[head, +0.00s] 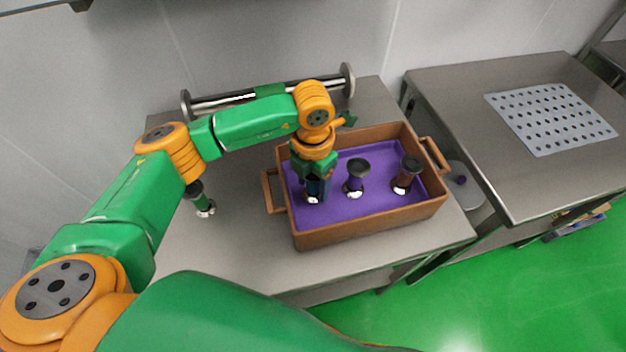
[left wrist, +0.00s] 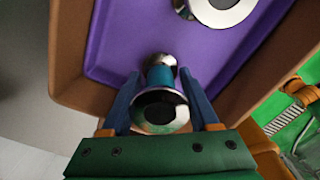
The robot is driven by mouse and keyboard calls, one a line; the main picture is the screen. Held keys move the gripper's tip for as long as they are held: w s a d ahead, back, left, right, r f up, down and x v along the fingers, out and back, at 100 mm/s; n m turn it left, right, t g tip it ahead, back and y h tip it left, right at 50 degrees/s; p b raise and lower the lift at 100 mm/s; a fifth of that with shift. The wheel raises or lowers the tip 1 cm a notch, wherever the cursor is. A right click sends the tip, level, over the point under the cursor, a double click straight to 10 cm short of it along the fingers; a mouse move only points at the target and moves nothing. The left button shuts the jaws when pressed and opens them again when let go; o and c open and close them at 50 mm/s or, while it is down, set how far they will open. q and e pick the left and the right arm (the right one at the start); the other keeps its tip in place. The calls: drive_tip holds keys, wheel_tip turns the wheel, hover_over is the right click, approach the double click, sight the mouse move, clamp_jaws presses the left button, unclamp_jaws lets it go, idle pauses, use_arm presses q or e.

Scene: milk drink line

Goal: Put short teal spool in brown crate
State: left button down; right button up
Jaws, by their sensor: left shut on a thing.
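The brown crate (head: 370,226) with a purple lining stands on the grey metal table. My left gripper (head: 316,188) points down inside the crate near its left end. It is shut on the short teal spool (left wrist: 160,78), which has shiny metal ends and sits between the two blue fingers in the left wrist view. In the head view the gripper hides most of this spool; its shiny lower end (head: 313,199) shows near the purple floor. I cannot tell whether it touches the floor. My right gripper is not in view.
A dark green spool (head: 200,198) stands on the table, left of the crate. A metal bar rack (head: 225,101) is behind. A perforated plate (head: 550,117) lies on the right table.

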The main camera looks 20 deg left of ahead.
use_arm(q)
drive_tip(key=shift+f+b, duration=0.5)
drive_tip(key=shift+f, duration=0.05)
drive_tip(key=shift+c, duration=0.7)
unclamp_jaws()
drive_tip(key=shift+r+p, duration=0.75)
drive_tip(key=shift+p, duration=0.05)
wheel_tip(320, 180, up, 11)
drive_tip(key=b, duration=0.2)
drive_tip(key=shift+b, duration=0.3)
drive_tip(key=shift+r, duration=0.45)
